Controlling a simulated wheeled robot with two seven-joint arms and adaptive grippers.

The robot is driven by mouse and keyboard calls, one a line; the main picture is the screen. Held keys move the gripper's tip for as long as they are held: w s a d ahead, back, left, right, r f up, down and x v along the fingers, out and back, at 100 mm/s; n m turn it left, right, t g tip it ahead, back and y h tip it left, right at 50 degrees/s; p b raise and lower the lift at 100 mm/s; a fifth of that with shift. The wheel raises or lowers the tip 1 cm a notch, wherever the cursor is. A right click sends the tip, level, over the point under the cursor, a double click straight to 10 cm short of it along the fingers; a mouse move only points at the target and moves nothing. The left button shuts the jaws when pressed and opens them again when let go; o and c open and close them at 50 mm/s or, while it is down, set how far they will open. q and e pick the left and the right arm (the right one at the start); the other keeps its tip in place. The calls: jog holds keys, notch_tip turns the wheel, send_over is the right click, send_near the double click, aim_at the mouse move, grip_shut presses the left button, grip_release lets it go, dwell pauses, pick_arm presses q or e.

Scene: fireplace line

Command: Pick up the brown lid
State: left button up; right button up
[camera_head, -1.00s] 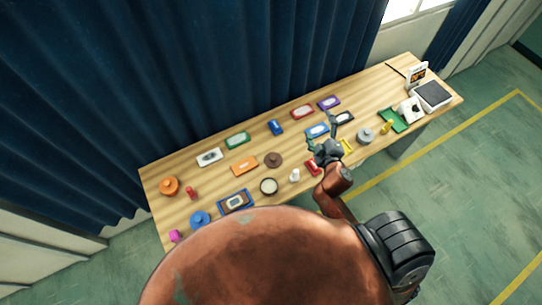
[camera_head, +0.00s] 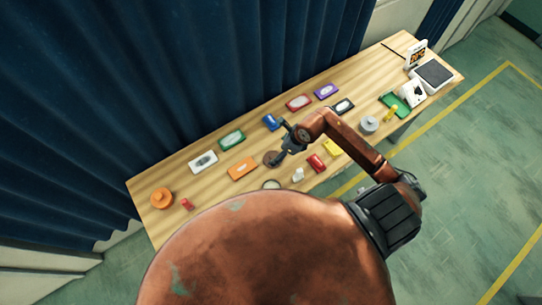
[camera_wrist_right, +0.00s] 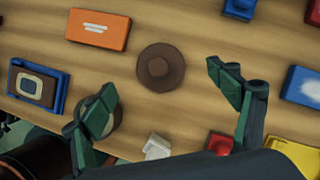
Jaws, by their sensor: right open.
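The brown lid (camera_head: 270,157) is a round disc with a knob, lying on the wooden table among flat coloured boxes. In the right wrist view the lid (camera_wrist_right: 160,67) is fully in sight, with its knob facing up. My right gripper (camera_head: 280,143) is open and empty above the table beside the lid, with one finger partly covering the lid in the head view. In the right wrist view the spread fingers of the right gripper (camera_wrist_right: 160,100) stand either side of the lid's line, and the lid lies beyond them, apparently untouched. My left gripper is not in view.
An orange box (camera_wrist_right: 98,29) lies near the lid. A round container (camera_wrist_right: 114,118) is partly behind one finger. A white piece (camera_wrist_right: 157,146) and a red box (camera_head: 316,162) are close by. A blue item (camera_head: 271,122) lies behind the gripper. Bare wood surrounds the lid.

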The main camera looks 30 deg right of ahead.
aim_at(274, 156)
jog(key=shift+w+d+f, duration=0.1)
jog(key=shift+f, duration=0.4)
jog(key=x, duration=0.4)
jog(key=p+x, duration=0.1)
jog(key=x, duration=0.1)
jog(key=shift+s+f, duration=0.25)
jog(key=shift+f, duration=0.25)
jog(key=c, duration=1.2)
jog(key=shift+r, duration=0.1)
jog(key=shift+c, duration=0.2)
